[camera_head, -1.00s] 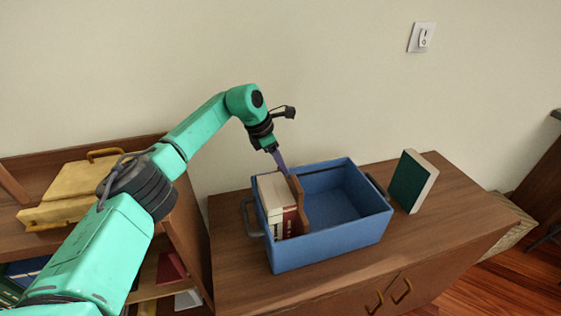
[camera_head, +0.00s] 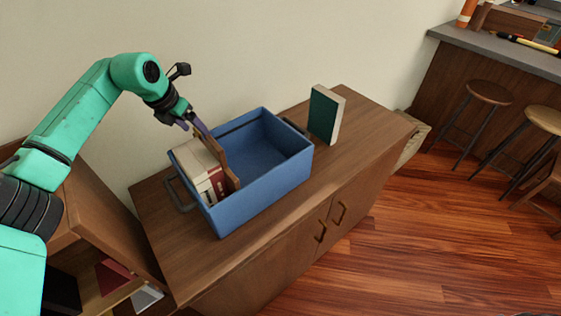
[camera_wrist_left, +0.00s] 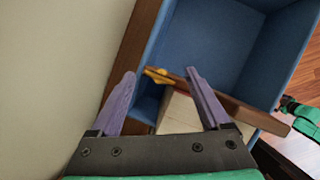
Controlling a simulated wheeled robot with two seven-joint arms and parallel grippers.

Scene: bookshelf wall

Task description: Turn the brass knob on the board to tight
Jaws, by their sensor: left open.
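The brass knob (camera_wrist_left: 157,75) shows yellow in the left wrist view, on the edge of the brown wooden board (camera_wrist_left: 238,108). The board (camera_head: 226,163) stands inside the blue box beside the books. My left gripper (camera_head: 196,127) is over the board's upper end in the head view, where I cannot make out the knob. In the left wrist view, my left gripper (camera_wrist_left: 161,74) is open with the knob between its purple fingertips. I cannot tell whether they touch it. A green and black part of my right arm shows at that view's right edge; its jaws are unclear.
The blue box (camera_head: 268,192) sits on a wooden cabinet (camera_head: 350,130). Pale and red books (camera_head: 205,172) stand in its left end; the rest is empty. A green book (camera_head: 325,115) stands right of it. A wall is behind. Stools (camera_head: 490,93) stand far right.

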